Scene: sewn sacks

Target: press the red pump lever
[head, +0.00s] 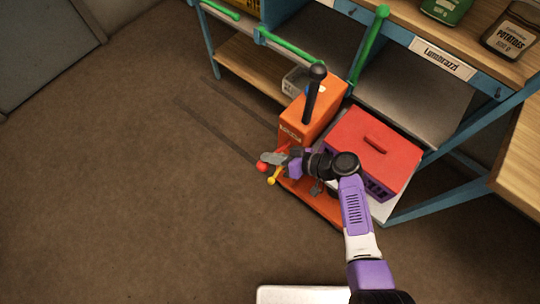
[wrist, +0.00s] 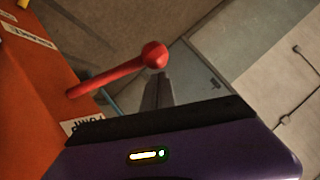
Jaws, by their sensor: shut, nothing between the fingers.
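The red pump lever (wrist: 112,75) sticks out from the side of the orange machine (wrist: 30,95) in the wrist view and ends in a round red knob. In the head view its red knob (head: 262,167) shows low beside the orange machine (head: 313,112). My gripper (head: 270,157) is shut and empty, close by the knob. In the wrist view the dark fingers of my gripper (wrist: 160,85) point up just below and beside the knob. I cannot tell whether they touch it. A white label with partly hidden lettering sits under the lever's base.
A yellow-knobbed lever (head: 273,181) is close to the red one. A tall black-knobbed lever (head: 315,90) rises from the machine. A red lidded crate (head: 375,148) stands to the right, by a blue-framed shelf (head: 430,165) with green rails. The floor (head: 130,190) at left is clear.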

